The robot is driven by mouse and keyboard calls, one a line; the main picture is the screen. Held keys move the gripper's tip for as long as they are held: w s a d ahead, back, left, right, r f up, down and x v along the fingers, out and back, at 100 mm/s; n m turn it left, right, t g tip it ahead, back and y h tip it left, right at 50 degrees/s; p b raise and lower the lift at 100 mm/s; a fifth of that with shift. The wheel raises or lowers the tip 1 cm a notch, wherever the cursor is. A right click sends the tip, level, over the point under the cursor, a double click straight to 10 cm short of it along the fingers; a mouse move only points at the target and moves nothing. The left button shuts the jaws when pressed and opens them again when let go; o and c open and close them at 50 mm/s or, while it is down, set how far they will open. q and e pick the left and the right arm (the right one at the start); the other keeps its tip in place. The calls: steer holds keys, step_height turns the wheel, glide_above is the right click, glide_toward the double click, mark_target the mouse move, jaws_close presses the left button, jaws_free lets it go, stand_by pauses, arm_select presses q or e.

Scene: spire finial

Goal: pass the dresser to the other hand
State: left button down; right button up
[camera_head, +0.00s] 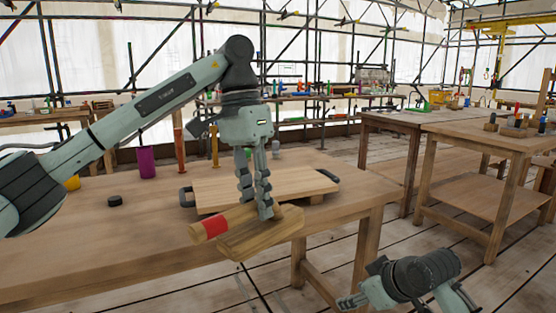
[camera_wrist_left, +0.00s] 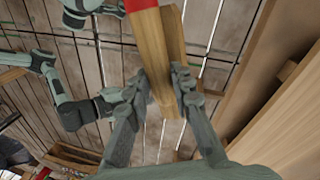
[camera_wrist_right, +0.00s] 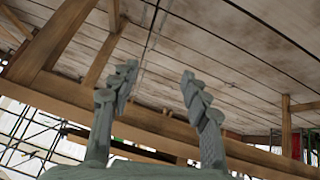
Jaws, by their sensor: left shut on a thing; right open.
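The dresser (camera_head: 262,236) is a pale wooden tool with a red band near one end. My left gripper (camera_head: 256,205) is shut on it from above and holds it around the front edge of the workbench. In the left wrist view the dresser (camera_wrist_left: 153,52) runs up between the fingers (camera_wrist_left: 162,84), with its red part at the top edge. My right gripper (camera_head: 352,301) is low at the right, apart from the dresser and partly cut off by the frame. In the right wrist view its fingers (camera_wrist_right: 159,80) are spread with nothing between them.
The workbench (camera_head: 80,255) bears a wooden board (camera_head: 235,187) with dark handles, just behind the dresser. A purple cylinder (camera_head: 147,162) and a black puck (camera_head: 115,201) stand at its left. Another table (camera_head: 480,133) with tools stands at the right. Open floor lies between them.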

steer(key=a+r+n+t+y, duration=0.15)
steer(key=r+n, duration=0.25)
steer(key=r, duration=1.2)
steer(key=a+r+n+h, duration=0.1)
steer(key=a+r+n, duration=0.25)
steer(key=r, duration=1.35)
steer(key=n+g+y, duration=0.1)
steer(key=n+g, duration=0.4)
steer(key=n, duration=0.8)
glide_toward(247, 210)
steer(key=shift+t, duration=0.25)
steer(key=x, duration=1)
steer(key=shift+s+f, duration=0.15)
steer(key=shift+f, duration=0.1)
arm_select(q)
steer(key=shift+r, duration=0.1)
arm_select(e)
steer(key=shift+c, duration=0.5)
jaws_close()
arm_select(q)
steer(key=c, duration=1.3)
jaws_free()
